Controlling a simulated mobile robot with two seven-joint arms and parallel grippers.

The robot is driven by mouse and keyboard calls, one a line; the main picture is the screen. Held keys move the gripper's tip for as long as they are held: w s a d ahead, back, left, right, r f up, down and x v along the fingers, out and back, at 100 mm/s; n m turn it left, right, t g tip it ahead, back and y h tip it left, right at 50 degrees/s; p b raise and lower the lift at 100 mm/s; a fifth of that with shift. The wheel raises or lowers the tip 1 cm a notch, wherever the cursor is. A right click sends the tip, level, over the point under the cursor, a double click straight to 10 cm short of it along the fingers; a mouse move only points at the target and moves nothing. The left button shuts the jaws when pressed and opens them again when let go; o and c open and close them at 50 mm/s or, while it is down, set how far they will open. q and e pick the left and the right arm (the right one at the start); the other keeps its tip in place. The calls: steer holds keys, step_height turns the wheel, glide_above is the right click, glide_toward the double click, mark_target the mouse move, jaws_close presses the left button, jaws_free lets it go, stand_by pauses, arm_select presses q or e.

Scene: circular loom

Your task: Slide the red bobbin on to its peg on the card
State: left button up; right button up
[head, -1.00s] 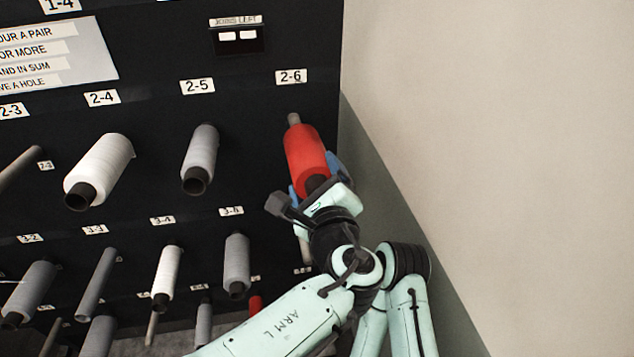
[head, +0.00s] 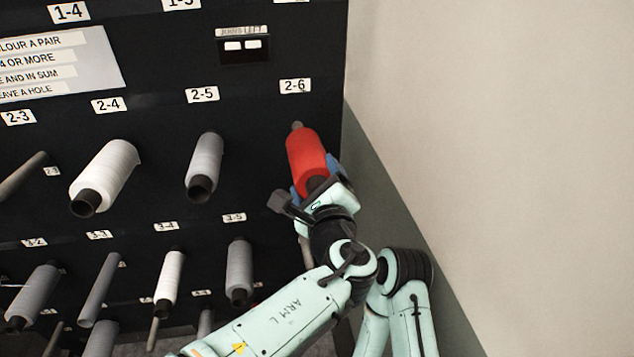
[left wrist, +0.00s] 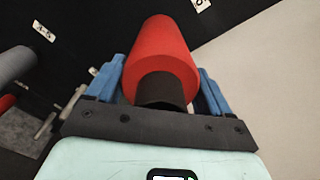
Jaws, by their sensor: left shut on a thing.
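The red bobbin (head: 306,152) is at the peg marked 2-6 on the black board, its dark core end (head: 316,184) facing me. A short grey stub of the peg (head: 297,126) shows between the board and the bobbin's far end, in line with it; the bobbin appears to be around the peg, its bore hidden. My left gripper (head: 315,175) is shut on the bobbin's near part. In the left wrist view the bobbin (left wrist: 162,52) lies between the blue fingers, and its far end and the peg are hidden. My right gripper is not in view.
White and grey bobbins sit on neighbouring pegs, including a white one (head: 108,168) under 2-4 and a grey one (head: 206,158) under 2-5. More bobbins and bare pegs fill the row below. A pale wall (head: 490,130) stands right of the board.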

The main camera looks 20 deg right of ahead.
arm_select(q)
steer(key=shift+p+x, duration=0.4)
steer(key=shift+x, duration=1.5)
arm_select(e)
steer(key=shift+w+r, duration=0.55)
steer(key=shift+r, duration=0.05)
arm_select(q)
steer(key=shift+w+r, duration=0.1)
steer(key=shift+w, duration=0.1)
steer(key=o, duration=1.7)
steer(key=shift+w, duration=0.1)
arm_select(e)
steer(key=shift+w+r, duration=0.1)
arm_select(q)
steer(key=shift+s, duration=0.55)
steer(key=shift+b+v, duration=1.55)
steer(key=shift+v, duration=4.65)
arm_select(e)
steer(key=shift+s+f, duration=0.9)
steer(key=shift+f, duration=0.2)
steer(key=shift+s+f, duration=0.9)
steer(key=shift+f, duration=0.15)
arm_select(q)
steer(key=shift+w+a, duration=0.1)
steer(key=shift+a, duration=0.05)
